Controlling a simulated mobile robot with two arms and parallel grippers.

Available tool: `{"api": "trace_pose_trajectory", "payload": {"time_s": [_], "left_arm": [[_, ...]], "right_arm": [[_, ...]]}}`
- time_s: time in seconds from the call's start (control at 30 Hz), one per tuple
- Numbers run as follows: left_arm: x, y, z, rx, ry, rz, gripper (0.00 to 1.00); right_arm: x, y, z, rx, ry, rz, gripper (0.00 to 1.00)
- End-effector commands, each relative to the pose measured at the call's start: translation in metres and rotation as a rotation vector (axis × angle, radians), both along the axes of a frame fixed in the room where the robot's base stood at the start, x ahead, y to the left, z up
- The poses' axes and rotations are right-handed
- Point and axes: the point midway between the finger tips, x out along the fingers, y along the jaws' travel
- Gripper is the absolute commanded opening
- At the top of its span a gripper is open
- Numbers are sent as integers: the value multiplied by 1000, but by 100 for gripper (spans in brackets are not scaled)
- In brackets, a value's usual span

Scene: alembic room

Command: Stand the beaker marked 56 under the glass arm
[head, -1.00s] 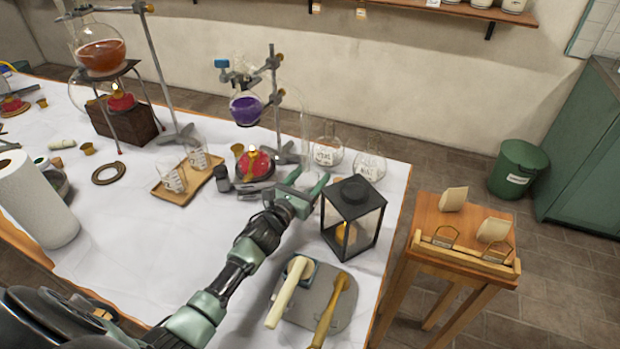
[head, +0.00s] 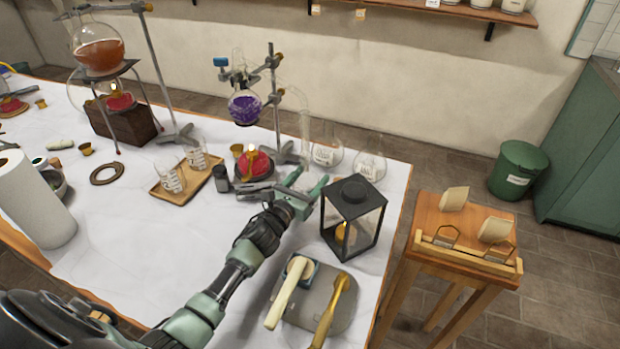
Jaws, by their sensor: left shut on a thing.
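My left gripper (head: 307,187) is low over the table, between the burner and the black lantern. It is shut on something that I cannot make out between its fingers. The glass arm (head: 304,130) comes off the round flask of purple liquid (head: 245,107) and hangs down just behind the gripper. Two clear beakers with white marks, a left one (head: 172,179) and a right one (head: 198,156), stand on a wooden tray (head: 170,197). Their numbers are too small to read, so I cannot tell which beaker is marked 56. My right gripper is not in view.
A burner (head: 254,166) stands under the purple flask. Conical flasks (head: 326,157) (head: 369,167) stand near the back edge. The black lantern (head: 353,195) is close to the gripper's right. A grey board (head: 320,300) holds tools in front. The table's left middle is fairly clear.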

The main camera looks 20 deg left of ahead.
Motion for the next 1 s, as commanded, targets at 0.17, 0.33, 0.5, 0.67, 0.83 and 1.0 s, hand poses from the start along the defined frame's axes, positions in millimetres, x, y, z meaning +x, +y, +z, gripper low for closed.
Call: {"api": "trace_pose_trajectory", "payload": {"time_s": [0.17, 0.33, 0.5, 0.67, 0.83, 1.0], "left_arm": [[0, 0, -1, 1, 0, 0, 20], [0, 0, -1, 1, -1, 0, 20], [0, 0, -1, 1, -1, 0, 87], [0, 0, -1, 1, 0, 0, 87], [0, 0, -1, 1, 0, 0, 100], [-1, 0, -1, 1, 0, 0, 100]], "right_arm": [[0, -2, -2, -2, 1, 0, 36], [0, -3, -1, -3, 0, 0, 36], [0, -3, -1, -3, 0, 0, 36], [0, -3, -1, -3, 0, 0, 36], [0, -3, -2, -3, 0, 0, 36], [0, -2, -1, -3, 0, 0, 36]]}}
